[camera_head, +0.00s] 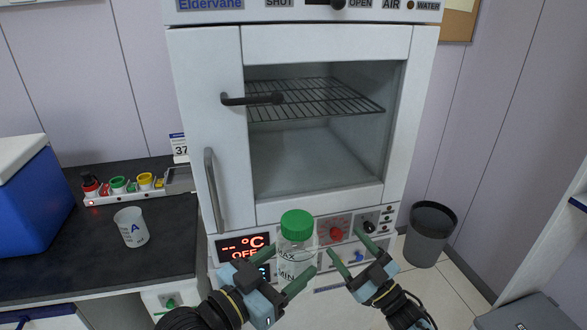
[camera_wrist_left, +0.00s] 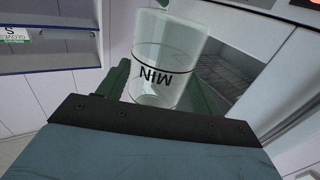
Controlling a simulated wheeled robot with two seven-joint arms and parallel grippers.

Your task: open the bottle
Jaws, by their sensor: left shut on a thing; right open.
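A clear bottle (camera_head: 295,257) with a green cap (camera_head: 297,225) stands upright in front of the cabinet's control panel. It carries MAX and MIN marks and looks empty. My left gripper (camera_head: 284,284) is shut on the bottle's lower body, with green fingers on either side.
A white cabinet (camera_head: 285,45) with a wire shelf (camera_head: 310,97) stands behind. A dark bin (camera_head: 428,235) stands at right.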

